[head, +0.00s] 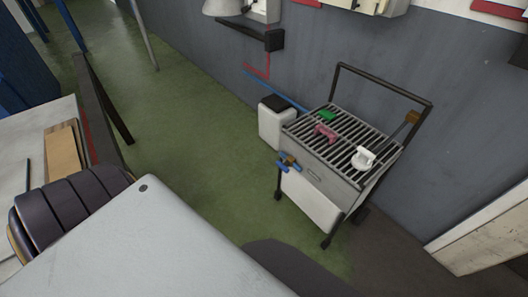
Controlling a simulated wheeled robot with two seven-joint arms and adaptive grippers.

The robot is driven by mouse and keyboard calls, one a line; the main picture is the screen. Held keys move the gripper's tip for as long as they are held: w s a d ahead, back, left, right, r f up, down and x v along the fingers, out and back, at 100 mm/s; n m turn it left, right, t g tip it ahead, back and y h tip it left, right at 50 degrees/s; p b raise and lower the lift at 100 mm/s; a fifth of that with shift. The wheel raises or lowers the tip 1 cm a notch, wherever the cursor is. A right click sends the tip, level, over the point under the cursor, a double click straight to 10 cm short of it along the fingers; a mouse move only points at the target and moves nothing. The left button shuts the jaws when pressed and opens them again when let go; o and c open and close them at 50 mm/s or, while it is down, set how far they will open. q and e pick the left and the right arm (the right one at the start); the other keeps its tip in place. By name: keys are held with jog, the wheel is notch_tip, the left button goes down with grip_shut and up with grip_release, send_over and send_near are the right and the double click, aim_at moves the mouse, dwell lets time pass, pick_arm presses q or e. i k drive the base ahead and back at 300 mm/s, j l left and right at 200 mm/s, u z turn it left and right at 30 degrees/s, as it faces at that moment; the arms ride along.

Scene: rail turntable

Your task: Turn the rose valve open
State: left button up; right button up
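A small rose-pink piece (325,132), which looks like a valve handle, sits on the slatted top of a grey wheeled cart (322,177) at the right of the head view. It is too small to tell whether it is turned open or closed. A blue handle with a brass body (289,162) is on the cart's front left corner. A green piece (327,116) and a white round fitting (365,157) are also on the slats. Neither of my grippers shows in the view.
A white bin (277,122) stands left of the cart, and a grey wall (400,60) is behind it. Green floor (205,150) is open left of the cart. A bench (35,150) stands at the left. A pale panel (490,230) leans at the lower right.

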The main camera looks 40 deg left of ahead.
aim_at(284, 166)
jog(key=u, duration=1)
